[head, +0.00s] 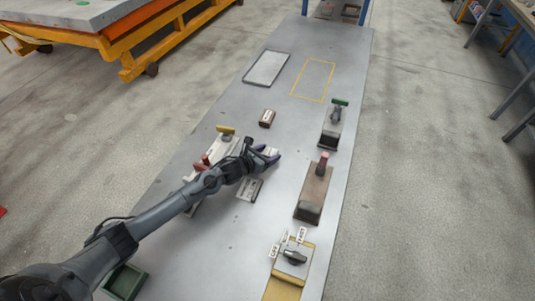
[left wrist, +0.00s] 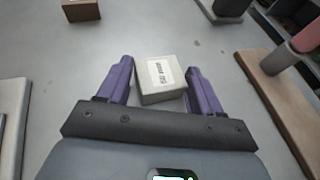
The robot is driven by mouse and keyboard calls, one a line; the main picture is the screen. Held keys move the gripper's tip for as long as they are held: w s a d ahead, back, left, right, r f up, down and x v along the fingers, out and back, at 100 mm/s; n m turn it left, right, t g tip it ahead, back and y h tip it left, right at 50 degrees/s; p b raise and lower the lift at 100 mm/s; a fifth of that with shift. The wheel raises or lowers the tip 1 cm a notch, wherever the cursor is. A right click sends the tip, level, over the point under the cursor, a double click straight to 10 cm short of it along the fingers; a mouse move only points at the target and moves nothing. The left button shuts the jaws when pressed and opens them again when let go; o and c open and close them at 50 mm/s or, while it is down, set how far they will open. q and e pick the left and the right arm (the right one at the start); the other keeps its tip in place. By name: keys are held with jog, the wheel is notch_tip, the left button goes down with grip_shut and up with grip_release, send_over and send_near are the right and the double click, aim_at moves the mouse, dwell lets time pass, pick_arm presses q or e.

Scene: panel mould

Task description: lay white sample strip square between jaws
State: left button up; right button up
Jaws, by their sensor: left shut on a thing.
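My left gripper (head: 268,155) has purple fingers and is low over the middle of the grey bench. In the left wrist view the gripper (left wrist: 163,84) is shut on a small pale block (left wrist: 158,72) with a printed white label. The block shows as a small white patch in the head view (head: 271,150). A pale fixture with a yellow handle (head: 226,130) and a red handle stands left of the gripper, partly hidden by my arm. I cannot make out its jaws or a separate white strip. My right gripper is not in view.
A grey plate with dark marks (head: 249,190) lies just nearer. A brown base with a red knob (head: 312,193), a green-handled tool (head: 336,114) and a yellow-edged switch unit (head: 292,258) line the right. The yellow-outlined area (head: 314,80) is clear.

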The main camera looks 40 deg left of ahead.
pick_arm(q)
jog(key=shift+f, duration=0.1)
jog(key=shift+f, duration=0.15)
jog(key=o, duration=1.1)
jog(key=shift+r, duration=0.3)
jog(key=p+v, duration=0.2)
jog(key=v, duration=0.9)
jog(key=shift+f, duration=0.15)
jog(key=shift+c, duration=0.2)
jog(key=shift+s+r, duration=0.25)
jog(key=shift+s, duration=0.25)
jog(key=shift+c, duration=0.7)
